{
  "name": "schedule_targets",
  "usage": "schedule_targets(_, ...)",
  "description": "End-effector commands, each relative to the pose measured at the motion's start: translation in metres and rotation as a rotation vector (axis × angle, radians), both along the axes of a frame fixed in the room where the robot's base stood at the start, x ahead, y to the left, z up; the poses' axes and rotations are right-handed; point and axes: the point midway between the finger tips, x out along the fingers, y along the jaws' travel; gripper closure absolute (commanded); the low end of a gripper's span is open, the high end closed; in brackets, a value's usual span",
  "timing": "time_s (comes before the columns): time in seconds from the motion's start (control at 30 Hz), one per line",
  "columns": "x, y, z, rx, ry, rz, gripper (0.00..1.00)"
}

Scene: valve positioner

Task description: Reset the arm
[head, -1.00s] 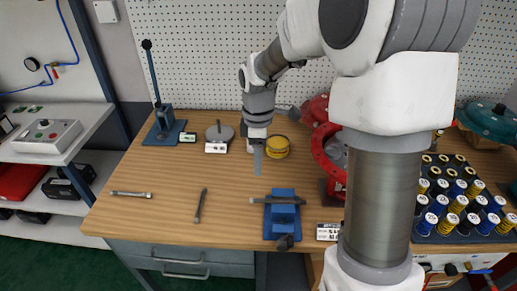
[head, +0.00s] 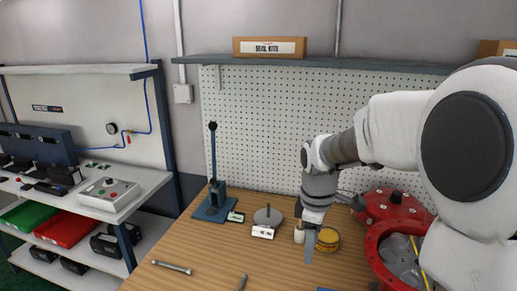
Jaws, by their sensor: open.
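My arm reaches in from the right side of the head view and bends down over the wooden workbench (head: 210,262). My gripper (head: 309,245) points down above the bench, beside a yellow round tin (head: 328,239) and a small white container (head: 299,233). Its jaws are open, and I see nothing held between them. Whether the fingertips touch the bench is hard to tell.
A red valve body (head: 395,235) stands right of the gripper. A blue lever press (head: 213,200) and a grey disc with a pin (head: 267,217) are to the left. Wrenches (head: 171,267) lie in front. A pegboard (head: 270,120) and shelf (head: 330,63) rise behind.

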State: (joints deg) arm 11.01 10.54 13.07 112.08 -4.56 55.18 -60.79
Motion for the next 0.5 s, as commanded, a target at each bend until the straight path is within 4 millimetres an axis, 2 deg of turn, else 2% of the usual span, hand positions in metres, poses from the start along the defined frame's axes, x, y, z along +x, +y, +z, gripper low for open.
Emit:
schedule_targets(0.03,-0.01,0.0,0.013,-0.008,-0.03,-0.052,0.47)
schedule_targets(0.2,-0.046,0.0,0.048,-0.005,-0.125,-0.273,0.47)
schedule_targets(0.5,-0.115,-0.001,0.085,0.089,-0.287,-0.664,0.47)
